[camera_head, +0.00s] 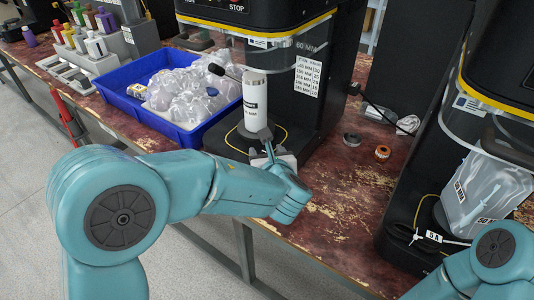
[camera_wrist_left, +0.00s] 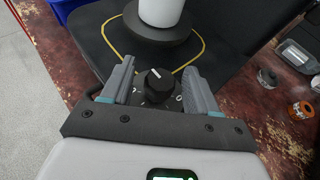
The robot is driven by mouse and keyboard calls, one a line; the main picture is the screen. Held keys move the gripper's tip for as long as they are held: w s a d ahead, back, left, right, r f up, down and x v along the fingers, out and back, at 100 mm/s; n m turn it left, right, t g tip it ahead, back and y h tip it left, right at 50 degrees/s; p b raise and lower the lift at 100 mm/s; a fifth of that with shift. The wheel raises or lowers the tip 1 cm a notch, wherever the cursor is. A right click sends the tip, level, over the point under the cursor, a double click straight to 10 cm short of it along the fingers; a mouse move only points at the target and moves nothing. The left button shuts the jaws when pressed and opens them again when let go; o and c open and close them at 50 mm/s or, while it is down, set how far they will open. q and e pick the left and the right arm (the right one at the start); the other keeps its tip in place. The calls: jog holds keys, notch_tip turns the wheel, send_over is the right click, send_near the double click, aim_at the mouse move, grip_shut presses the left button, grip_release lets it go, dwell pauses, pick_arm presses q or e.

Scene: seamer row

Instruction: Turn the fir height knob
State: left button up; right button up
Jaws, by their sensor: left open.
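A round black knob (camera_wrist_left: 159,84) with a white pointer line stands on the front of a black machine base, with small white markings beside it. My left gripper (camera_wrist_left: 158,70) is open, with one finger on each side of the knob and visible gaps between. In the head view my left gripper (camera_head: 270,152) is at the front of the base, below a white can (camera_head: 255,105), and the knob is hidden there. The can stands on a round dark plate and also shows in the wrist view (camera_wrist_left: 162,12). I cannot read a name for the knob. My right gripper is out of view.
A blue tray (camera_head: 196,137) of clear bags is left of the machine.

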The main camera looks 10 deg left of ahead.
pick_arm(q)
jog(key=shift+w+f, duration=0.15)
jog(key=shift+w, duration=0.2)
jog(key=shift+a, duration=0.1)
jog(key=c, duration=0.9)
jog(key=shift+c, duration=0.2)
jog(key=shift+n+y, duration=0.3)
jog(key=n+g+y+p, duration=0.2)
jog(key=n+y, duration=0.1)
jog(key=shift+n+g+y+p, duration=0.3)
jog(key=shift+g+p, duration=0.1)
jog(key=shift+n+g+y+p, duration=1.5)
jog(key=shift+n+g+p, duration=0.45)
jog(key=shift+n+g, duration=0.4)
